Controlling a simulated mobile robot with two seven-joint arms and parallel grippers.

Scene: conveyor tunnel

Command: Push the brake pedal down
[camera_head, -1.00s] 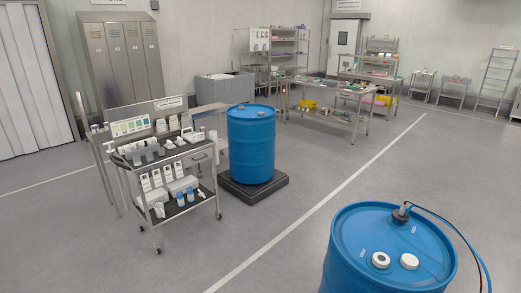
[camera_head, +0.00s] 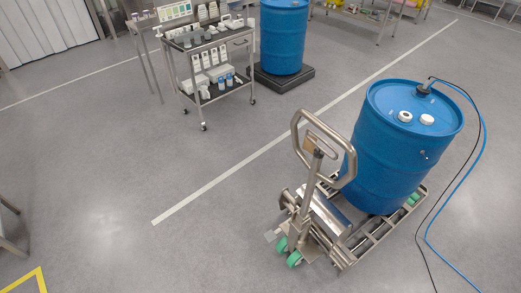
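A metal drum trolley (camera_head: 345,228) with a looped handle (camera_head: 299,135) stands on the floor at the lower right. It carries a blue drum (camera_head: 385,165). Green wheels (camera_head: 294,259) show at its handle end. A small pale plate (camera_head: 271,236) sticks out low beside the wheels; it may be the brake pedal, but it is too small to tell, and I cannot tell whether it is up or down. Neither of my grippers is in view.
A steel tool cart (camera_head: 208,60) stands at the upper middle, beside another blue drum on a black platform (camera_head: 283,78). A blue hose (camera_head: 480,150) and a black cable run from the trolley's drum to the floor at right. The floor left of the trolley is clear.

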